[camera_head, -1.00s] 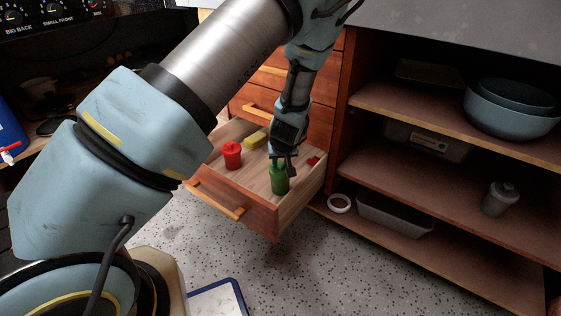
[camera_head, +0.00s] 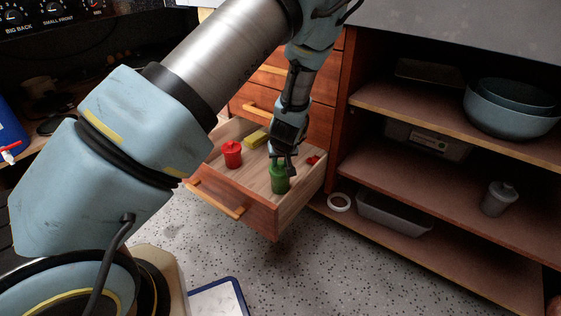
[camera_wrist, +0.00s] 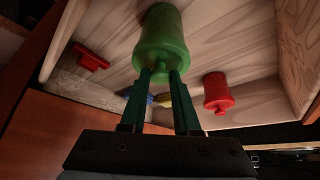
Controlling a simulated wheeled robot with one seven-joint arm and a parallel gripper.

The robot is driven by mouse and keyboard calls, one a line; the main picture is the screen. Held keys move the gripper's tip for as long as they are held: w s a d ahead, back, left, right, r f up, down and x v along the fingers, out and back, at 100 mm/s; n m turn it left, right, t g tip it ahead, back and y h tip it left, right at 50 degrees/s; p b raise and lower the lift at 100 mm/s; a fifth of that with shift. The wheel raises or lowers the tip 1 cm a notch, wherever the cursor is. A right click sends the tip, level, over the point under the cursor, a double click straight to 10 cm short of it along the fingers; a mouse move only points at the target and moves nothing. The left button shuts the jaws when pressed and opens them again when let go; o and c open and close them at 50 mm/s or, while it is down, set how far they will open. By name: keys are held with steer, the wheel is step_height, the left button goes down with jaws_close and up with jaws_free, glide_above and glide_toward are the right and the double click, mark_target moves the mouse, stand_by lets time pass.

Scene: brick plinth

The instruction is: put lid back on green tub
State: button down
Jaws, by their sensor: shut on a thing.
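The green tub (camera_head: 279,181) stands upright in the open drawer, near its front right corner. It also shows at the top of the wrist view (camera_wrist: 162,22). Its green lid (camera_wrist: 160,58) is at the tub's mouth, in line with it, and I see no clear gap between them. My gripper (camera_head: 280,160) is above the tub, pointing down. In the wrist view its two fingers (camera_wrist: 161,74) are shut on the lid's knob, which is partly hidden between them.
In the open wooden drawer (camera_head: 262,218) are a lidded red tub (camera_head: 232,154), a yellow block (camera_head: 256,138) and a small flat red thing (camera_head: 313,160). The drawer walls stand close to the green tub. Open shelves (camera_head: 450,165) with bowls and containers are to the right.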

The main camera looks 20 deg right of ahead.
steer(key=c, duration=0.6)
jaws_free()
steer(key=shift+o, duration=0.4)
steer(key=o, duration=0.4)
steer(key=shift+o, duration=0.2)
steer(key=shift+r, duration=0.15)
steer(key=shift+r+p, duration=2.9)
steer(key=shift+r, duration=0.45)
steer(key=shift+c, duration=0.2)
jaws_close()
steer(key=shift+f, duration=0.4)
